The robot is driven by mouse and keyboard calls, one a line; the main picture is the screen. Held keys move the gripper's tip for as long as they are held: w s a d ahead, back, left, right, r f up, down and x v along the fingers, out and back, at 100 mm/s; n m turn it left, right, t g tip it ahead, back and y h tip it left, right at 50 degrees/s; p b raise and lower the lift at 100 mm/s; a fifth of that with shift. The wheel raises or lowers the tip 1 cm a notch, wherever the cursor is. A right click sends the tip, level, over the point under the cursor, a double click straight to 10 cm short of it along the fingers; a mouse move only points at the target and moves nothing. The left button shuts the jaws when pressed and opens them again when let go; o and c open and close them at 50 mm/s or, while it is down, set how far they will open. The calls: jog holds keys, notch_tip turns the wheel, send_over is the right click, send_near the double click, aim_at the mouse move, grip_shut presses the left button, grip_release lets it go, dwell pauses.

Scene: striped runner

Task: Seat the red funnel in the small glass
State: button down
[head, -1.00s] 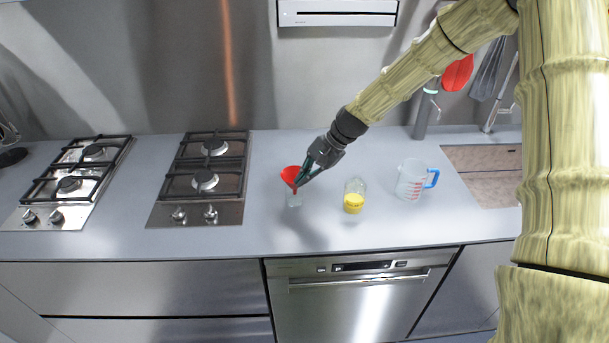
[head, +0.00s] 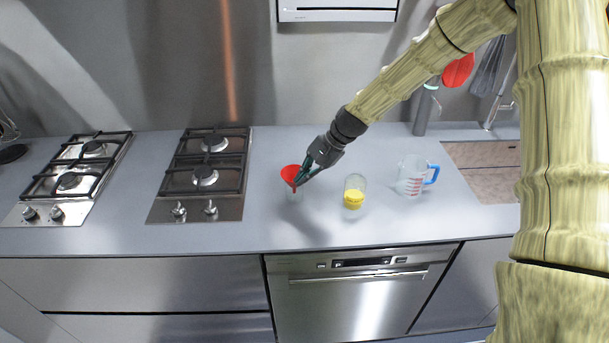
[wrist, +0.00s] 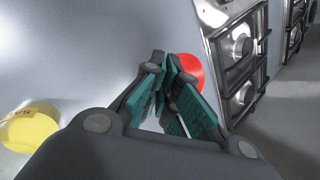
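The red funnel (head: 290,173) is upright, wide end up, at or just above the small glass (head: 295,197) on the counter. Its spout lines up with the glass in the head view; how deep it sits in the glass I cannot tell. My gripper (head: 301,181) reaches in from the upper right, its fingers close together on the funnel's right side. In the wrist view my teal-padded fingers (wrist: 168,75) come together at the funnel (wrist: 190,70), which they partly hide. The glass is mostly hidden there.
A clear jar with yellow contents (head: 354,198) stands to the right of the glass; its yellow part shows in the wrist view (wrist: 28,127). A measuring jug (head: 411,178) with a blue handle stands further right. A gas hob (head: 205,178) lies to the left. Counter in front is clear.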

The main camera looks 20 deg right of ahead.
jog(key=c, duration=1.2)
grip_release()
jog(key=shift+o, duration=0.2)
notch_tip(320, 180, up, 7)
jog(key=p, duration=0.5)
jog(key=shift+a, duration=0.1)
dwell(0.5)
